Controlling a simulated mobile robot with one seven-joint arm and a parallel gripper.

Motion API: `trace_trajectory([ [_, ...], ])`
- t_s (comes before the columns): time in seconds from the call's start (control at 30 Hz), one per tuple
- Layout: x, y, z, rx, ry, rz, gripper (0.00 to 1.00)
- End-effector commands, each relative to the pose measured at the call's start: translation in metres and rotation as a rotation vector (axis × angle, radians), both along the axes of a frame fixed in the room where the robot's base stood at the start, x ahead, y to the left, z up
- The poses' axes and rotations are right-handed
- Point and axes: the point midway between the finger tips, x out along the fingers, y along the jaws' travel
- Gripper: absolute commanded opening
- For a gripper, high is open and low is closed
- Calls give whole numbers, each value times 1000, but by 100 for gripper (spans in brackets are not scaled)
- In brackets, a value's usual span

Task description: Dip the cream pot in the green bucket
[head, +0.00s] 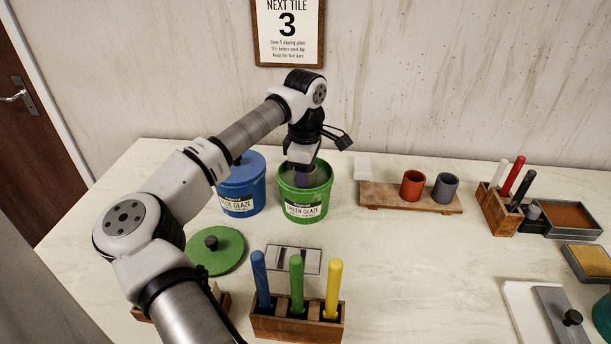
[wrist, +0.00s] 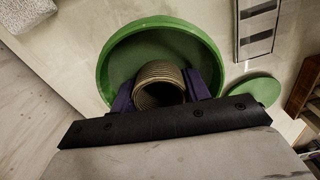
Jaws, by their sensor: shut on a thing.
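The green bucket (head: 305,207), labelled green glaze, stands uncovered on the table in the head view. In the wrist view its green rim (wrist: 107,62) curves around my gripper's fingers. My gripper (head: 302,179) points down into the bucket's mouth, its purple fingertips at about rim height. In the wrist view my gripper (wrist: 160,92) is shut on the cream pot (wrist: 158,84), a ribbed, tan-cream cylinder with its round opening toward the camera. The pot is hidden in the head view. How deep it sits, and whether it touches the glaze, I cannot tell.
A blue bucket (head: 240,187) stands close on the left. A green lid (head: 222,255) lies in front. A wooden holder (head: 297,326) carries blue, green and yellow sticks. Red (head: 412,185) and grey (head: 445,188) cups stand on a wooden board at right.

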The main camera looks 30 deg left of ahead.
Motion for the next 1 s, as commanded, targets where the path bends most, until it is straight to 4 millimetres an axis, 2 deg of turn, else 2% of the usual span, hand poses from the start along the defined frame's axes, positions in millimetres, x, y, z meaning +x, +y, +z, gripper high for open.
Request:
trace_trajectory([
  [1.0,0,0,66,1,-1,0,22],
])
